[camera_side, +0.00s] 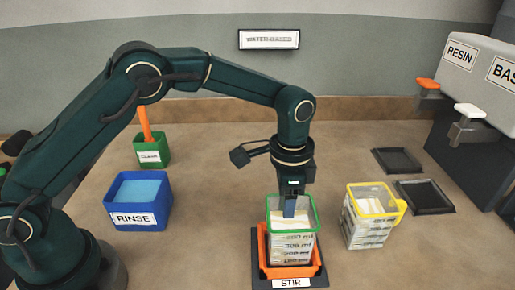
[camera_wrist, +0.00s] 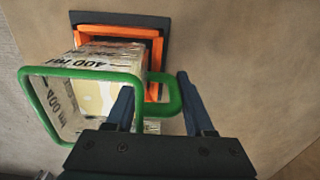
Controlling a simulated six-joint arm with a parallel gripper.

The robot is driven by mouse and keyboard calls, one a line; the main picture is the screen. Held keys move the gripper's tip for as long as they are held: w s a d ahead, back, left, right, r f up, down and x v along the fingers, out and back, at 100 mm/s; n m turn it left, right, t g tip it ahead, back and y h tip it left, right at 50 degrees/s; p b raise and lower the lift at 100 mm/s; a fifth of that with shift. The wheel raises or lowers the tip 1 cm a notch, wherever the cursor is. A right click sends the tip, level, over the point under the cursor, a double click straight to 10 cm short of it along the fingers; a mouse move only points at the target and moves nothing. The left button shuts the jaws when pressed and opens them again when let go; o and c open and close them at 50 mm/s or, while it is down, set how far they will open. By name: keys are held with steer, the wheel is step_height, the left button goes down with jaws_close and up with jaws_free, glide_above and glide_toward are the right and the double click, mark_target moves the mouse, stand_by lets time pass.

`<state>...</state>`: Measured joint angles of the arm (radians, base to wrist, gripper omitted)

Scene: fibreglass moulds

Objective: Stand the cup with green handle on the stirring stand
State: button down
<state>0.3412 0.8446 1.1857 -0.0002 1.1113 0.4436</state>
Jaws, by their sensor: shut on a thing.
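The cup with green handle (camera_side: 292,246) is clear with dark markings, a green rim and pale contents. It is upright over the orange stirring stand (camera_side: 261,262), which has a dark base and a STIR label. The lower part of the cup overlaps the orange frame in the side view; I cannot tell whether it touches the base. In the wrist view the cup (camera_wrist: 95,62) is at left, with the stand (camera_wrist: 155,50) behind it. My gripper (camera_side: 289,208) is at the cup's rim, shut on the green handle, which passes between the fingers (camera_wrist: 155,88) in the wrist view.
A cup with yellow rim (camera_side: 370,222) stands close right of the stand. Two dark trays (camera_side: 424,197) lie behind it, beside the RESIN dispenser (camera_side: 462,55). A blue RINSE tub (camera_side: 138,203) and a green container (camera_side: 152,151) with an orange tool stand at left.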

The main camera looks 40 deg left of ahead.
steer(key=shift+f, duration=0.25)
stand_by(0.5)
steer(key=shift+c, duration=0.9)
jaws_free()
